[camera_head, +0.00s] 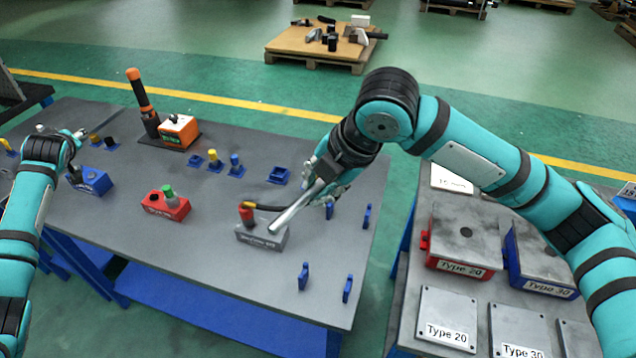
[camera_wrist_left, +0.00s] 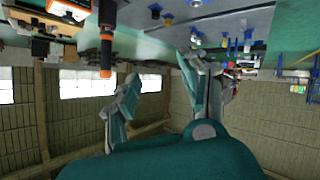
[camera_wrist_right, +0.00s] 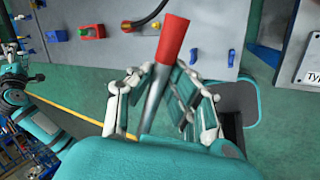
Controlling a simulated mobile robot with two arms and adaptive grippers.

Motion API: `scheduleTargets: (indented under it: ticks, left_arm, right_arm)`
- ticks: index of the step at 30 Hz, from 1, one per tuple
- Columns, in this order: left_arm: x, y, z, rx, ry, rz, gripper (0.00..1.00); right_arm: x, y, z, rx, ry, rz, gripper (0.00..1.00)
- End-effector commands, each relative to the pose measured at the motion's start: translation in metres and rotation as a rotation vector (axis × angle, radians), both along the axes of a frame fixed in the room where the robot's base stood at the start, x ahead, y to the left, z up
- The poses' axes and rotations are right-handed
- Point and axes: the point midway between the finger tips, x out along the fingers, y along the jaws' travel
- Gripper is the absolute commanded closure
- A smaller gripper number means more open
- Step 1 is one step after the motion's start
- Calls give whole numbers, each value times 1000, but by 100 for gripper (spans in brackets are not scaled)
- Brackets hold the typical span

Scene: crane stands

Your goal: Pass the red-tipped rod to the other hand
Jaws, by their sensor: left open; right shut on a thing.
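My right gripper (camera_head: 328,186) is shut on the rod (camera_head: 296,208) and holds it above the right part of the grey table. In the head view the rod's bare silver end points down and left, and its red tip is not visible. In the right wrist view the red tip (camera_wrist_right: 172,38) stands out beyond the fingers, with the silver shaft (camera_wrist_right: 153,105) running between them. My left gripper (camera_head: 78,137) is over the table's left part, open and empty, well apart from the rod. Its spread fingers show in the left wrist view (camera_wrist_left: 158,95).
A grey block (camera_head: 268,240) with a red piece and dark hose stands under the rod. A red block (camera_head: 168,206), a blue block (camera_head: 92,181), an orange block (camera_head: 180,130) and blue pegs stand on the table (camera_head: 130,255). A second table (camera_head: 405,310) with labelled stands is at the right.

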Motion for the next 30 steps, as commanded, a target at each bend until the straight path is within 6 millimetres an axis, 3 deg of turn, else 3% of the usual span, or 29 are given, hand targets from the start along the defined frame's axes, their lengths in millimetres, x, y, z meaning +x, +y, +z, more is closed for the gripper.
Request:
scheduleTargets:
  ticks: [1, 6, 10, 14, 20, 26, 30]
  left_arm:
    - [-13, 24, -17, 30, 19, 33, 55]
    - [-56, 89, -67, 146, 84, 101, 55]
    - [-95, 123, -116, 232, 168, 113, 55]
    - [-134, 135, -174, 301, 274, 81, 55]
    - [-185, 115, -268, 348, 438, -25, 55]
    - [-233, 69, -354, 351, 581, -154, 55]
    - [-269, 29, -409, 337, 668, -249, 55]
  right_arm:
    - [0, 0, 1, 2, -1, 0, 100]
    - [0, 0, 1, 2, -1, 0, 100]
    - [0, 0, 1, 2, -1, 0, 100]
    - [0, 0, 1, 2, -1, 0, 100]
    - [0, 0, 1, 2, -1, 0, 100]
    - [0, 0, 1, 2, -1, 0, 100]
    - [0, 0, 1, 2, -1, 0, 100]
